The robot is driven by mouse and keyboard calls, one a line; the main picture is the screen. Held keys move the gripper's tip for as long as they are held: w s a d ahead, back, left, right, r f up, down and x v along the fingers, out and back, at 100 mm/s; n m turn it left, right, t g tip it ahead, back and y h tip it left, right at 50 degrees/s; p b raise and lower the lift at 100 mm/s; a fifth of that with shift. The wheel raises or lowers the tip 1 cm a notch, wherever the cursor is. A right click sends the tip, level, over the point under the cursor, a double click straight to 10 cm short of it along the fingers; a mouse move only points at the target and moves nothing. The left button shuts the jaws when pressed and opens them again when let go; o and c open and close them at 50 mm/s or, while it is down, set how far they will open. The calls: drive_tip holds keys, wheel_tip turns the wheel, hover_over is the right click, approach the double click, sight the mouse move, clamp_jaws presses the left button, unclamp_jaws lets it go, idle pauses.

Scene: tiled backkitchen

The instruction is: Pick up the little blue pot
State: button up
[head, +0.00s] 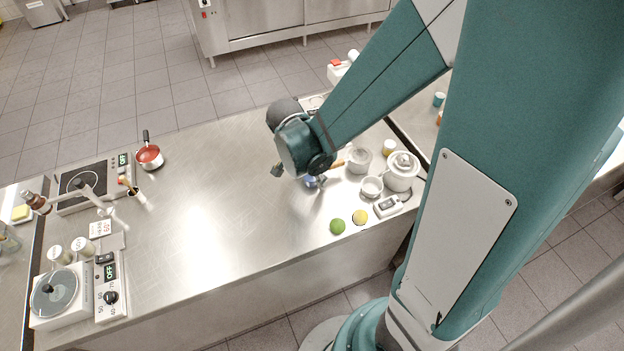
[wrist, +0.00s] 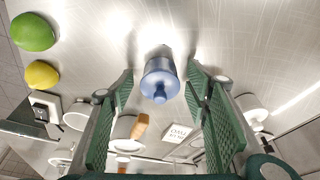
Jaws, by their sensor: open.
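The little blue pot (wrist: 160,76) stands on the steel counter, with a knob on its lid, between and just beyond my fingertips in the wrist view. In the head view only a small blue part of the pot (head: 311,182) shows beneath my wrist. I see a gap on both sides, so the pot is not gripped. In the head view my gripper (head: 299,177) is low over the counter, partly hidden by my wrist.
A lime (head: 337,226) and a lemon (head: 360,217) lie in front. To the right are a lidded white pot (head: 402,171), a small white cup (head: 372,187), another pot (head: 358,160) with a wooden handle, and a white device (head: 388,206). The counter's middle (head: 210,200) is clear.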

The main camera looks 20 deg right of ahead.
drive_tip(key=shift+c, duration=0.6)
drive_tip(key=c, duration=1.1)
drive_tip(key=shift+r, duration=0.1)
drive_tip(key=shift+c, duration=0.6)
drive_tip(key=shift+r, duration=0.1)
clamp_jaws()
drive_tip(key=shift+r+p, duration=0.8)
drive_tip(key=shift+r, duration=4)
